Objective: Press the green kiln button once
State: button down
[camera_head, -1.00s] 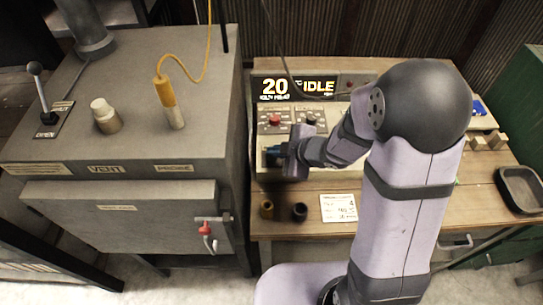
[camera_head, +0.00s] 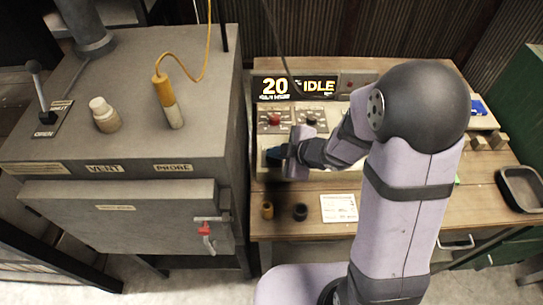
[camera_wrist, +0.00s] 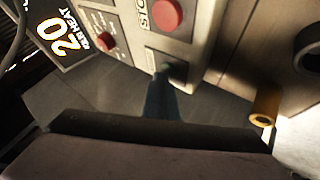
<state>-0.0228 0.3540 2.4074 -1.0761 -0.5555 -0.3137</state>
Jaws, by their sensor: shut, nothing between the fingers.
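The control panel (camera_head: 262,143) stands on the wooden bench under the display. My gripper (camera_head: 274,156) is at its left part in the head view, pointing left. In the wrist view my gripper (camera_wrist: 162,78) is shut and empty, its dark fingertips at a dark plate (camera_wrist: 175,70) on the panel, beside the red STOP button (camera_wrist: 166,14). I cannot tell whether the tips touch it. No green button shows in either view; the fingers and wrist hide part of the panel there. The display (camera_head: 295,87) reads 20 and IDLE.
A red knob (camera_head: 274,120) and a black knob (camera_head: 311,118) sit on the panel. The grey kiln (camera_head: 120,200) stands close on the left.

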aim_at(275, 160)
dwell(0.6)
jog(key=shift+r+p, duration=0.8)
jog(key=shift+p, duration=0.1)
jog(key=shift+r, duration=0.1)
notch_tip(275, 160, up, 5)
jog(key=p, duration=0.5)
dwell(0.6)
